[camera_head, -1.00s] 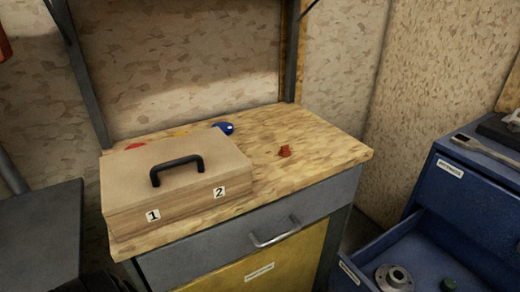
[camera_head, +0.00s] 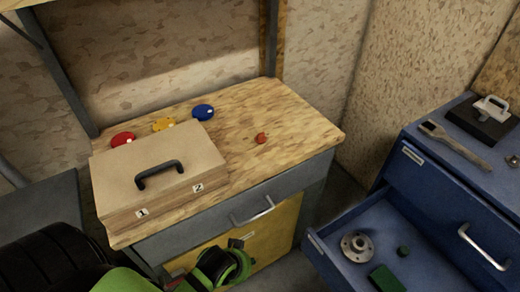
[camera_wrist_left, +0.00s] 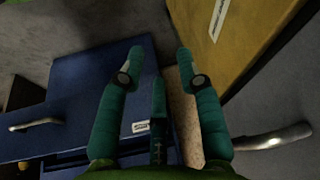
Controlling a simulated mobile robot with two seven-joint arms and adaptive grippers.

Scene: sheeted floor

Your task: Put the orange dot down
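A small orange-red piece (camera_head: 261,138) lies on the wooden worktop (camera_head: 290,112), right of the case; it is too small to make out its shape well. A yellow-orange disc (camera_head: 163,124) lies behind the case, between a red disc (camera_head: 123,139) and a blue disc (camera_head: 203,112). My left arm comes in at the bottom left, its green and black wrist in front of the yellow cabinet door (camera_head: 262,233). In the left wrist view my left gripper (camera_wrist_left: 160,65) is open, its teal fingers apart, with nothing seen held. My right gripper is not in view.
A wooden case (camera_head: 205,150) with a black handle, marked 1 and 2, fills the worktop's left part. The blue drawer (camera_head: 335,262) at right is open, holding a metal flange (camera_head: 357,247) and green pieces. The worktop's right side is mostly clear.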

